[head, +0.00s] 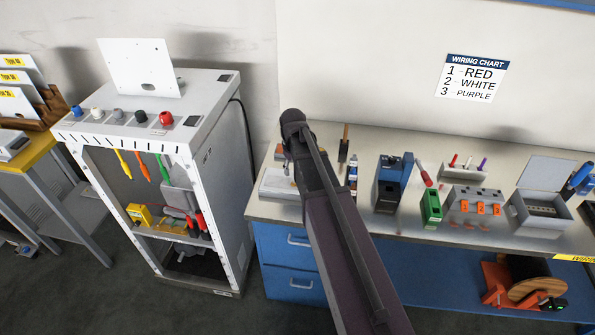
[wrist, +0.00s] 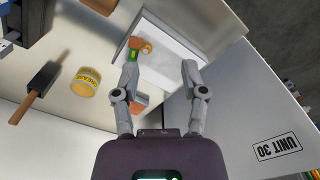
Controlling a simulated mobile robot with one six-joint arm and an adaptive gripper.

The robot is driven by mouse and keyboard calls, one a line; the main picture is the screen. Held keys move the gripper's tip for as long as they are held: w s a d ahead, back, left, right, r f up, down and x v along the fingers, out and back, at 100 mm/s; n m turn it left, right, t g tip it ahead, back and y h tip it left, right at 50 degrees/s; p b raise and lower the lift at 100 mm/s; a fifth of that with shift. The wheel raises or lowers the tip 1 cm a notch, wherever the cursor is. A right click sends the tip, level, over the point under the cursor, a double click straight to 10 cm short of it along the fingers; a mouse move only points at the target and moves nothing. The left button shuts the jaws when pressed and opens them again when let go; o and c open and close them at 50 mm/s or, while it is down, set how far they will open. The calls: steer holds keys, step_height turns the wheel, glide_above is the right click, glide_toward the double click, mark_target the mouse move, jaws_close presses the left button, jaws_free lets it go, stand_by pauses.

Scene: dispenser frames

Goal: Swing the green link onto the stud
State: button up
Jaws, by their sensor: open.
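My gripper (wrist: 160,68) is open, with nothing between its fingertips. It is above a white plate (wrist: 175,56) on the bench, which also shows in the head view (head: 275,187). A small green piece (wrist: 134,42), which looks like the green link, is on the plate beside the left fingertip. Orange shows next to it. A round brass-coloured piece (wrist: 146,48), perhaps the stud, is just right of the green piece. I cannot tell whether the two touch. An orange piece (wrist: 140,101) is partly hidden by the left finger. In the head view my arm hides the gripper.
A grease tin (wrist: 86,82) and a wooden-handled brush-like tool (wrist: 34,90) lie left of the gripper. A grey panel marked UNIT 30 (wrist: 240,115) stands close on the right. A blue-and-black device (head: 390,183) and a green block (head: 431,207) stand along the bench.

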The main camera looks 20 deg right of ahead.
steer(key=w+d+r+n+p, duration=0.1)
steer(key=w+d, duration=0.3)
steer(key=w, duration=0.5)
steer(key=shift+d+r, duration=0.15)
steer(key=shift+r, duration=0.2)
steer(key=shift+w+f, duration=0.1)
step_height(320, 180, down, 14)
steer(key=b, duration=1.3)
steer(key=shift+r+b, duration=0.2)
steer(key=shift+b, duration=0.1)
jaws_close()
